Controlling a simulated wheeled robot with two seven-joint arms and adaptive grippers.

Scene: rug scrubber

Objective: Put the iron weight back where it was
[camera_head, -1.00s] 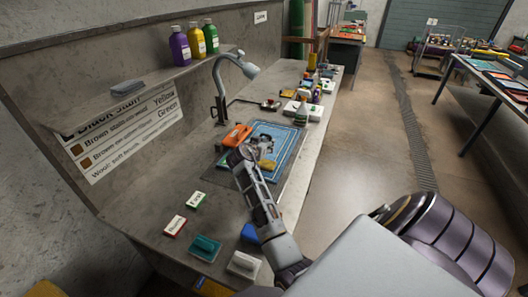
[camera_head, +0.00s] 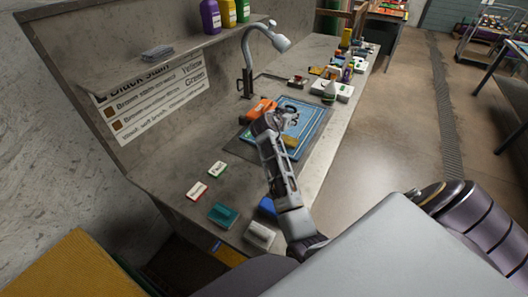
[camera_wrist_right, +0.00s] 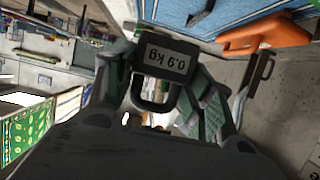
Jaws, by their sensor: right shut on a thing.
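The iron weight (camera_wrist_right: 168,62) is a dark block with a white "0.9 kg" label and a handle loop. It shows upside down in the right wrist view, between the green-padded fingers of my right gripper (camera_wrist_right: 165,92), which is shut on it. In the head view my right gripper (camera_head: 270,122) is over the near-left side of the blue rug (camera_head: 312,125), beside an orange tool (camera_head: 262,108). The weight cannot be made out clearly there. My left gripper is not in view.
A tap (camera_head: 248,60) stands behind the rug. Teal (camera_head: 223,214), white (camera_head: 260,234) and blue (camera_head: 267,206) blocks and two small labelled cards (camera_head: 197,191) lie near the bench's front end. Bottles and boxes crowd its far end. A shelf (camera_head: 180,52) overhangs the back.

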